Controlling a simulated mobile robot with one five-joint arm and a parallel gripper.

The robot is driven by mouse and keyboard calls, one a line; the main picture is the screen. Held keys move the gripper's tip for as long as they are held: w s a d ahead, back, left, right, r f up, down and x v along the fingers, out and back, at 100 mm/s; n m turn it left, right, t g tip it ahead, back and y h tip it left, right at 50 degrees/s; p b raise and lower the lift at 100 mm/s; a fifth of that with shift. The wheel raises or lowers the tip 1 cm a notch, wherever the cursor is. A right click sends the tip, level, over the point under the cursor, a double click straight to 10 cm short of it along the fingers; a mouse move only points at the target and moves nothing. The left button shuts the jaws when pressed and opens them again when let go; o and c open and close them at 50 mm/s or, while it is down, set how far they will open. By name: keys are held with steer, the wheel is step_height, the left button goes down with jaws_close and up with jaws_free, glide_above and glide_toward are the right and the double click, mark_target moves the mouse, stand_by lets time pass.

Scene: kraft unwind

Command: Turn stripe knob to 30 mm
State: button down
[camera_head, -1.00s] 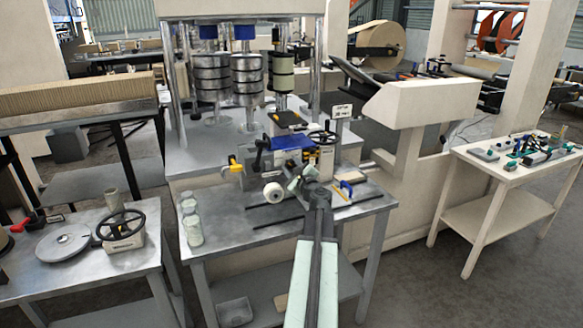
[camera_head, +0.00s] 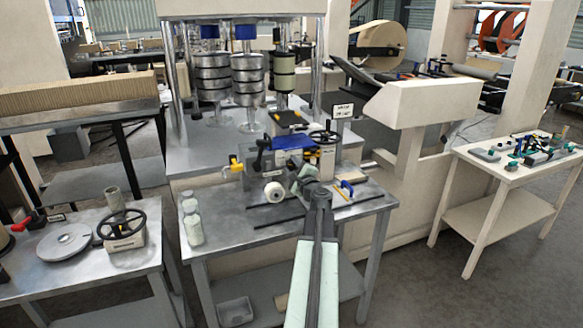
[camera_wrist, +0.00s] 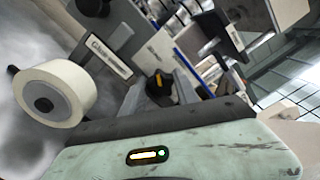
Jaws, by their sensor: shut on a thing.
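A small machine (camera_head: 327,158) with a black handwheel and a blue part stands on the steel table (camera_head: 350,208). My gripper (camera_head: 303,180) is at its front, beside a white roll (camera_head: 274,192). In the wrist view, a dark knob with a yellow mark (camera_wrist: 160,86) sits just beyond my gripper's pale green body; I take it for the stripe knob. My gripper is shut on it, though its fingertips and the grip are mostly hidden. The white roll (camera_wrist: 55,95) is close on the left there. A small sign (camera_head: 343,110) stands behind the machine; its reading is too small to make out.
A yellow-handled part (camera_head: 236,163) is left of the machine and a blue clamp (camera_head: 346,187) right of it. Jars (camera_head: 192,222) stand at the table's left edge. Another table with a handwheel (camera_head: 121,225) is at left.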

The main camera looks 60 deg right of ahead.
steer(key=c, duration=0.9)
jaws_free()
steer(key=shift+w, duration=0.1)
steer(key=v, duration=0.8)
steer(key=shift+w, duration=0.1)
